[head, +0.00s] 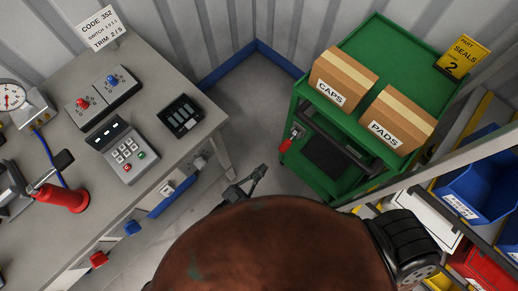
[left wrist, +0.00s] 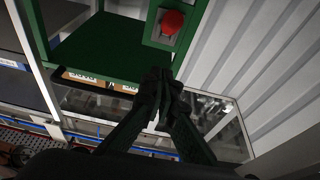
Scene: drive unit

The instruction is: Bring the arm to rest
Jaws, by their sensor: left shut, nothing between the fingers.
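My left gripper (head: 245,187) shows as a small dark shape in the middle of the head view, above the grey floor between the bench and the green cart. Its fingers are together with nothing between them. In the left wrist view the dark fingers (left wrist: 158,98) meet at the middle, and they appear clear of anything around them. Most of the left arm is hidden in the head view. My right gripper is not in view.
A grey bench (head: 172,75) with a keypad and switches stands left. A green cart (head: 398,62) carries two boxes, CAPS (head: 343,80) and PADS (head: 399,120). Blue bins (head: 475,190) are right. The wrist view shows a red knob (left wrist: 172,21). Floor (head: 250,110) between bench and cart is free.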

